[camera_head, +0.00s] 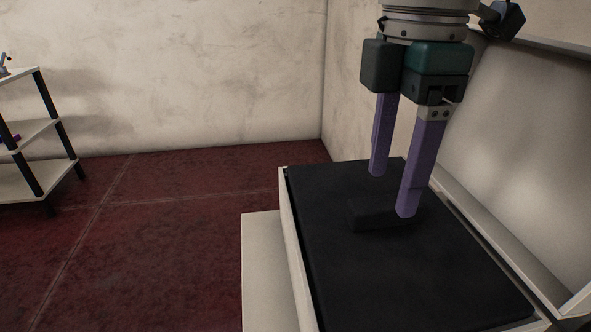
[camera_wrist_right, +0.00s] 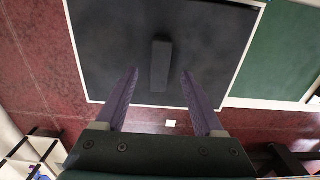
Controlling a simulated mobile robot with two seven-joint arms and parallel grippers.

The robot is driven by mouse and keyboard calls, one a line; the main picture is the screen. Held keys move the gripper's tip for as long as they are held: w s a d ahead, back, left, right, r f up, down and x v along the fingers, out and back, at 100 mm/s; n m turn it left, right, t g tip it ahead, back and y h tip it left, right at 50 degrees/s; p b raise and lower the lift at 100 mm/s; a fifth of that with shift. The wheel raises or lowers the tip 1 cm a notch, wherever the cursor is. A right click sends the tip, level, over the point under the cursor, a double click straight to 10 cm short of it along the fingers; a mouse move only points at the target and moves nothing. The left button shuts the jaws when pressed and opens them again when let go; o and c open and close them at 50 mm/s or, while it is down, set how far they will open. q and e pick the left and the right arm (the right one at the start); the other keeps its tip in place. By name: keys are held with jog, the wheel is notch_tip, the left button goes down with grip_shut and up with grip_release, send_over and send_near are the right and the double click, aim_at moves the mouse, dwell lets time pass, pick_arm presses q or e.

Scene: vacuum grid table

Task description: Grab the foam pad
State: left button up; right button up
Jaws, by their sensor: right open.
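The foam pad (camera_head: 370,214) is a dark, flat block lying on the black table surface (camera_head: 430,275). In the right wrist view the pad (camera_wrist_right: 160,66) shows as a narrow dark bar, ahead of and between the fingertips. My right gripper (camera_head: 392,195) has two purple fingers spread apart, pointing down over the table near the pad. One finger partly covers the pad's right end in the head view. In the right wrist view the gripper (camera_wrist_right: 160,72) is open with nothing between its fingers. My left gripper is in neither view.
The table has a pale raised rim (camera_head: 296,250) and a light ledge (camera_head: 262,270) on its left. A pale panel (camera_head: 520,150) stands along the right. A shelf rack (camera_head: 38,130) stands far left. The red floor between is clear.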

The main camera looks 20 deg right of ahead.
aim_at(383, 216)
jog(key=shift+f, duration=1.5)
grip_shut()
